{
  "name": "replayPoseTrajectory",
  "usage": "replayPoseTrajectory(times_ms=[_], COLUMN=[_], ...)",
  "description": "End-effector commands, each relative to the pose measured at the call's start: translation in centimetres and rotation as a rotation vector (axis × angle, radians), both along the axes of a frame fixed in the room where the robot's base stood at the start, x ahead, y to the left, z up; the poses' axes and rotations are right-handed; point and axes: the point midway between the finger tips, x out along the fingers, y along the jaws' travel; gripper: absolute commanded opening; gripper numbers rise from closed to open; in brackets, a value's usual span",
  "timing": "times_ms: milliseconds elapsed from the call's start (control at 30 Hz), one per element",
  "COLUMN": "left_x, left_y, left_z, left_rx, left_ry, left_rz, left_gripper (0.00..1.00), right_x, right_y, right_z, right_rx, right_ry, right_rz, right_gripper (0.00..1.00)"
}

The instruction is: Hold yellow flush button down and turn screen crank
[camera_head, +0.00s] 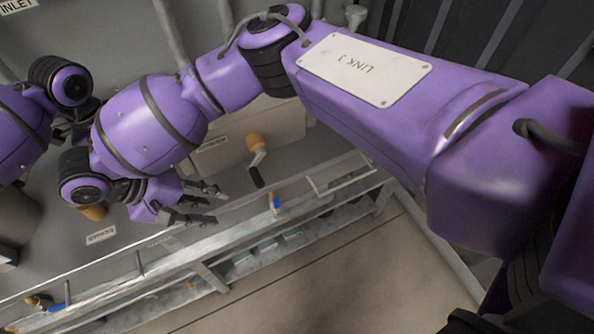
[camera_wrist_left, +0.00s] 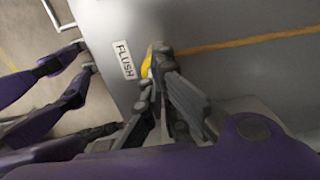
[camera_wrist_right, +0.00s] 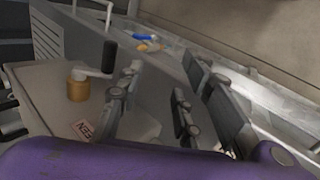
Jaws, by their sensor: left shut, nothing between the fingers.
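The screen crank (camera_head: 257,160) stands on the grey panel, with a brass hub and a black handle. In the right wrist view the crank (camera_wrist_right: 95,73) is at the left, outside the fingers, beside a partly hidden label (camera_wrist_right: 82,130). My right gripper (camera_head: 216,205) is open and empty, left of and below the crank in the head view. In the left wrist view the yellow flush button (camera_wrist_left: 147,67) shows beside the FLUSH label (camera_wrist_left: 125,60), mostly covered by my left gripper (camera_wrist_left: 160,52). That gripper is shut, its tips at the button; I cannot tell whether it is pressed.
A blue-handled valve (camera_head: 275,203) sits on the ledge right of my right gripper. A brass knob (camera_head: 95,212) is partly behind my right forearm. Metal rails (camera_head: 200,265) run along the panel's front edge. Open floor (camera_head: 320,270) lies in front.

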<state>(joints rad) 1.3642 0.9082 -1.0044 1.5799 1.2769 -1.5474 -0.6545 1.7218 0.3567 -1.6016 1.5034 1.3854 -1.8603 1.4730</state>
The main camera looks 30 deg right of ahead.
Motion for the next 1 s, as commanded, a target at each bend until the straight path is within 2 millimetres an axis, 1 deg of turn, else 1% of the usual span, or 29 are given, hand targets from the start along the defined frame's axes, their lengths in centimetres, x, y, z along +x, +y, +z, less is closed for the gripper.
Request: replayPoseTrajectory(times_ms=[33, 100, 167, 233, 367, 500, 633, 800, 1000], left_x=[0.0, -0.1, 0.0, 0.0, -0.1, -0.1, -0.1, -0.1, -0.1], left_y=[0.0, 0.0, 0.0, 0.0, 0.0, 0.0, 0.0, 0.0, 0.0], left_z=[-0.2, -0.2, -0.2, -0.2, -0.2, -0.2, -0.2, -0.2, -0.2], left_rx=[0.001, 0.001, 0.001, 0.001, 0.001, 0.001, 0.001, 0.000, 0.000], left_ry=[0.002, 0.002, 0.002, 0.002, 0.002, 0.002, 0.002, 0.002, 0.002], left_rz=[0.000, 0.000, 0.000, 0.000, 0.000, 0.000, 0.000, 0.000, 0.000], left_gripper=[0.00, 0.00, 0.00, 0.00, 0.00, 0.00, 0.00, 0.00, 0.00], right_x=[0.9, 1.7, 2.1, 2.3, 2.3, 2.2, 2.3, 2.3, 2.3], right_y=[-1.4, -2.8, -3.7, -4.4, -5.7, -7.4, -8.8, -9.6, -9.8], right_z=[1.4, 2.8, 3.5, 3.9, 3.0, 1.4, 0.2, -0.7, -0.8], right_rx=[-0.072, -0.146, -0.188, -0.213, -0.224, -0.221, -0.219, -0.218, -0.217], right_ry=[-0.030, -0.058, -0.072, -0.081, -0.081, -0.079, -0.081, -0.082, -0.083], right_rz=[-0.017, -0.038, -0.050, -0.058, -0.063, -0.063, -0.061, -0.059, -0.058], right_gripper=[0.33, 0.33, 0.33, 0.33, 0.33, 0.33, 0.33, 0.33, 0.33])
